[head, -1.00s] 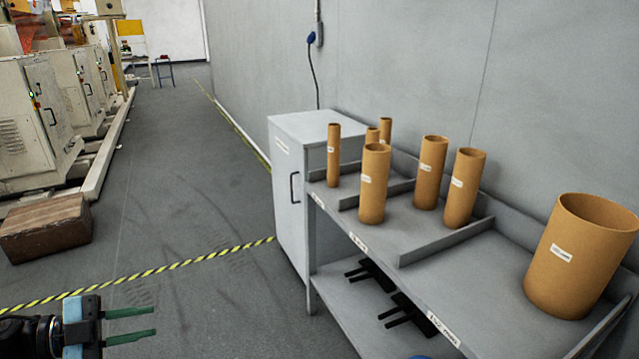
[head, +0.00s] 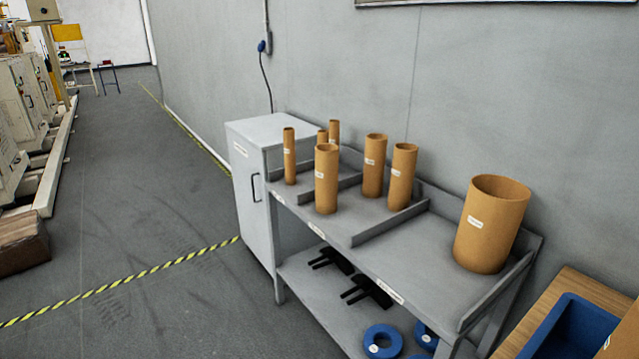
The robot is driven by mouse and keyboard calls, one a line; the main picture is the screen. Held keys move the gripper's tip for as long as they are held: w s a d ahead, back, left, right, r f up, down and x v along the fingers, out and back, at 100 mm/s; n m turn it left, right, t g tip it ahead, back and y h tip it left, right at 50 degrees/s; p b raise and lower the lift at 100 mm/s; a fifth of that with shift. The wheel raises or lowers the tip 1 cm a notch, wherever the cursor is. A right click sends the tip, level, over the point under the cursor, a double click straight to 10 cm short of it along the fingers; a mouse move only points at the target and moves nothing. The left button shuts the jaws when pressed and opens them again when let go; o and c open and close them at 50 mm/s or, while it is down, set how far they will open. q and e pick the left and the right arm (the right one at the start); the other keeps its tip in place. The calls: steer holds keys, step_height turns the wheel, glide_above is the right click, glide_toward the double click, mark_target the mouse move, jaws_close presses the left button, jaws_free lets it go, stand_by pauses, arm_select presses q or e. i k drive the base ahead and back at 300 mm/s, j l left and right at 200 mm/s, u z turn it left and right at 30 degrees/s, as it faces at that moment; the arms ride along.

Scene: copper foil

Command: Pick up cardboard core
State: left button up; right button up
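Several upright brown cardboard cores stand on the top of a grey shelf unit (head: 390,238) in the head view. One large wide core (head: 485,240) stands alone in the right section. Three medium cores stand in the middle section: the front one (head: 326,182), the back one (head: 373,168) and the right one (head: 402,178). Three thin cores stand in the left section: the front one (head: 289,158) and two behind it, one (head: 333,133) and a partly hidden one (head: 322,137). Each section is edged by a low divider. Neither of my grippers is in view.
A grey cabinet (head: 245,190) adjoins the shelf's left end. Black tools (head: 368,290) and blue rings (head: 382,342) lie on the lower shelf. A wooden table (head: 540,300) with a blue bin (head: 575,335) stands at right.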

mark_target(326, 154)
steer(key=i+j+z, duration=0.1)
steer(key=i+j, duration=1.6)
steer(key=j, duration=0.15)
